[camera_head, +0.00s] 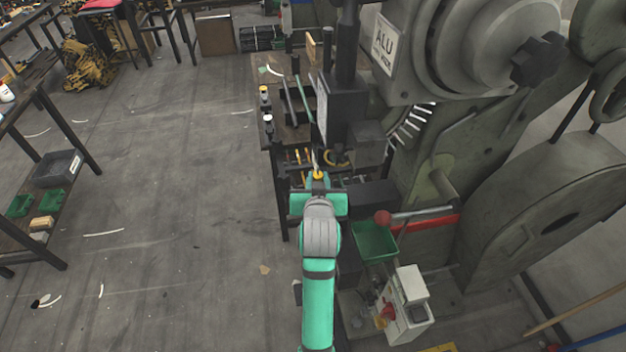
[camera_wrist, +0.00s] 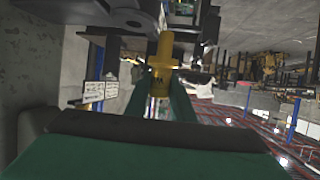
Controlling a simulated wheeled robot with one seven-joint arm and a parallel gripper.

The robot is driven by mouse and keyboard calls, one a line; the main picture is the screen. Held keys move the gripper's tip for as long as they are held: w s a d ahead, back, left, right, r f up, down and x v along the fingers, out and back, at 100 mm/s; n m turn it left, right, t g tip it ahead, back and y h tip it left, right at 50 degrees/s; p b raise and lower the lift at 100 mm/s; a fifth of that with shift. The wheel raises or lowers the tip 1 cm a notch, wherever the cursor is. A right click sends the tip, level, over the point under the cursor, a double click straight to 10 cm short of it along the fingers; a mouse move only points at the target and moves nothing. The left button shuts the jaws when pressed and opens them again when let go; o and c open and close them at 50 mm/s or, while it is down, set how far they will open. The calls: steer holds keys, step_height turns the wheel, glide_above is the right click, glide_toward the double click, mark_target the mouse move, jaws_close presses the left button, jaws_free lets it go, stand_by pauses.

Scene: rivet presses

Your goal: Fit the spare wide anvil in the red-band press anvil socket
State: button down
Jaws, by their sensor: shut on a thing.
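My gripper (camera_head: 318,184) is shut on a yellow-collared anvil (camera_head: 318,175), beside the press at mid-picture. In the wrist view my gripper's green fingers (camera_wrist: 162,88) close on the yellow anvil (camera_wrist: 162,55), which has a wide collar and a narrower stem. I cannot tell whether it touches the press. The red-band press (camera_head: 440,140) is a large grey-green machine with a red band (camera_head: 425,223) low on its body. Its anvil socket cannot be made out, being dark or hidden near my gripper.
A dark bench (camera_head: 262,75) behind the press holds rods and small tools. A green bin (camera_head: 375,240) and a white control box (camera_head: 408,300) are right of my arm. Wide floor is free on the left. A low table with bins (camera_head: 58,168) stands far left.

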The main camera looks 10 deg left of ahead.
steer(key=shift+w+d+f, duration=0.25)
steer(key=shift+d+f, duration=0.4)
steer(key=shift+d, duration=0.15)
steer(key=shift+w+d+f, duration=0.3)
steer(key=shift+d+f, duration=0.35)
steer(key=shift+d, duration=0.2)
steer(key=shift+w+d+f, duration=0.25)
steer(key=shift+d+f, duration=0.4)
steer(key=shift+d, duration=0.15)
steer(key=c, duration=1.5)
jaws_free()
steer(key=shift+o, duration=0.2)
steer(key=shift+f, duration=0.1)
steer(key=v, duration=1.1)
steer(key=shift+w, duration=0.1)
